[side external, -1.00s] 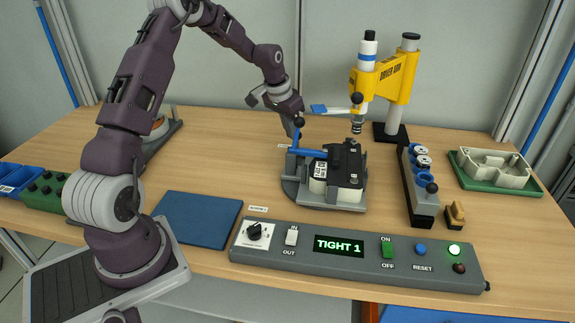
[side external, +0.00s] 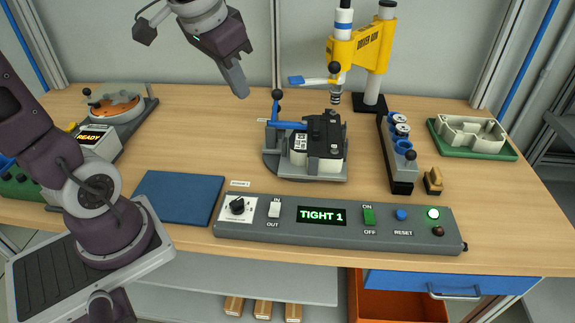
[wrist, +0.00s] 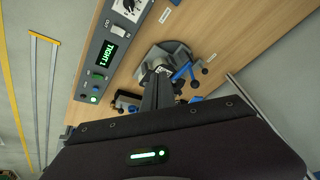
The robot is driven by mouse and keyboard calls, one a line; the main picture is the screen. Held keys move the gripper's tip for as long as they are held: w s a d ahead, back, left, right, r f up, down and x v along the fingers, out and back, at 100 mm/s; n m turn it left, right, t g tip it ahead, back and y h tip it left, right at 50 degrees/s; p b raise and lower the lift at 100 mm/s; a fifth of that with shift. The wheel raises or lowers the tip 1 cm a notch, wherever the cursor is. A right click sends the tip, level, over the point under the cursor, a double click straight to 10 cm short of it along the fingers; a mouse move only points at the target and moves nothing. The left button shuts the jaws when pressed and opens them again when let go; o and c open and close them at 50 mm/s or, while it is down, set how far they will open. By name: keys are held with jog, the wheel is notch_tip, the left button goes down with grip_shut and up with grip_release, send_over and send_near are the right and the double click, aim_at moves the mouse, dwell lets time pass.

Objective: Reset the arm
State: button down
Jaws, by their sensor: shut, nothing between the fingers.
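My gripper (side external: 237,88) is shut and empty, raised above the table to the upper left of the clamp fixture. In the wrist view my gripper (wrist: 157,92) shows as closed dark fingers, with the fixture beyond them. The grey fixture (side external: 272,160) holds a black-topped, pale-sided part (side external: 323,140). My fingers are apart from the lever and the part.
The control box (side external: 340,236) in front reads TIGHT 1, with a green lamp (side external: 433,214) lit. A yellow driver stand (side external: 358,48) stands behind the fixture. A grey rack (side external: 397,165) is to its right. A blue mat (side external: 180,197) lies clear at left. A display (side external: 97,138) reads READY.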

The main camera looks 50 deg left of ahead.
jog(key=s+d+f+t+h, duration=0.1)
jog(key=s+d, duration=0.5)
jog(key=s, duration=0.6)
jog(key=shift+s+f+m, duration=0.15)
jog(key=shift+s+m, duration=0.15)
jog(key=shift+s, duration=0.1)
